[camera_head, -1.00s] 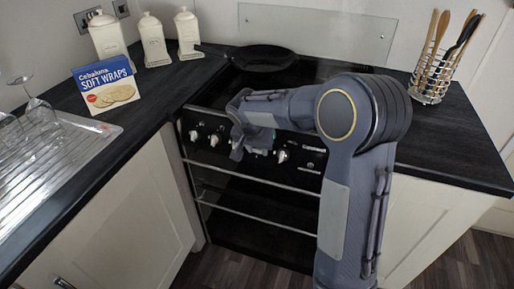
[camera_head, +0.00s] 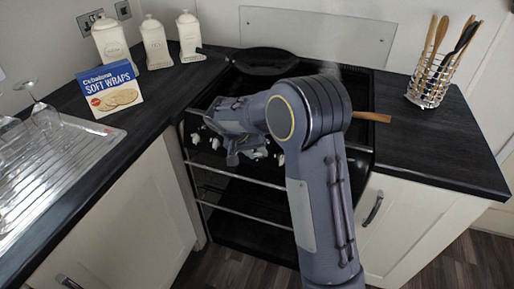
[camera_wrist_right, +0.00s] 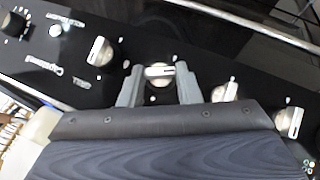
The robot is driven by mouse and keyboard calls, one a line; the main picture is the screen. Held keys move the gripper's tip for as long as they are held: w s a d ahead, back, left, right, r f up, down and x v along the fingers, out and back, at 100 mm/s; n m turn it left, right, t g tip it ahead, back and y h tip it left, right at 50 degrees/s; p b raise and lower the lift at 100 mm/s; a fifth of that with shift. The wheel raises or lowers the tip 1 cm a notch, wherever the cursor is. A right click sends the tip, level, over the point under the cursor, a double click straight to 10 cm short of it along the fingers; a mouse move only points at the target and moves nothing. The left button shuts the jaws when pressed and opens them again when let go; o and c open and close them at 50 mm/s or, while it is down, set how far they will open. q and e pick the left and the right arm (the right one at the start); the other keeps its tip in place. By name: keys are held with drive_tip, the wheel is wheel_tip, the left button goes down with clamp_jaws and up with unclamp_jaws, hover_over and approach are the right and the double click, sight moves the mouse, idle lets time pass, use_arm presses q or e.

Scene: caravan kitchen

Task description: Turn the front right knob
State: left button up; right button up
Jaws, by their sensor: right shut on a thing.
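The black cooker's control panel (camera_wrist_right: 75,85) carries a row of pale knobs. My right gripper (camera_head: 243,156) is at this panel in the head view, partly hiding the row. In the right wrist view its two grey fingers are on either side of one pale knob (camera_wrist_right: 159,73), shut on it. One pale knob (camera_wrist_right: 100,51) is left of the held one, and two more (camera_wrist_right: 226,92) (camera_wrist_right: 289,122) are to its right. No label shows which knob is the front right one. My left gripper is not in view.
A dark pan (camera_head: 264,62) is on the hob, and a wooden handle (camera_head: 371,117) sticks out at its right side. Silver rails (camera_head: 245,208) cross the cooker front below the knobs. A wraps box (camera_head: 110,89) and a utensil rack (camera_head: 429,88) are on the worktops.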

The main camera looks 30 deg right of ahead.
drive_tip(key=n+h, duration=0.1)
drive_tip(key=n+g+h+p, duration=0.1)
drive_tip(key=n, duration=0.1)
drive_tip(key=shift+w+a+f+g+h, duration=0.1)
drive_tip(key=shift+w+a+g+h, duration=0.05)
drive_tip(key=shift+a+g+h, duration=0.2)
drive_tip(key=shift+a+f+n+h, duration=0.1)
drive_tip(key=shift+f+n+h, duration=0.05)
drive_tip(key=shift+n+h, duration=0.8)
drive_tip(key=shift+f+n+h, duration=0.1)
drive_tip(key=shift+n+h, duration=0.7)
drive_tip(key=shift+n, duration=0.15)
drive_tip(key=shift+g, duration=0.25)
drive_tip(key=o, duration=1)
drive_tip(key=v, duration=0.7)
drive_tip(key=shift+a+r, duration=0.15)
drive_tip(key=shift+a, duration=0.2)
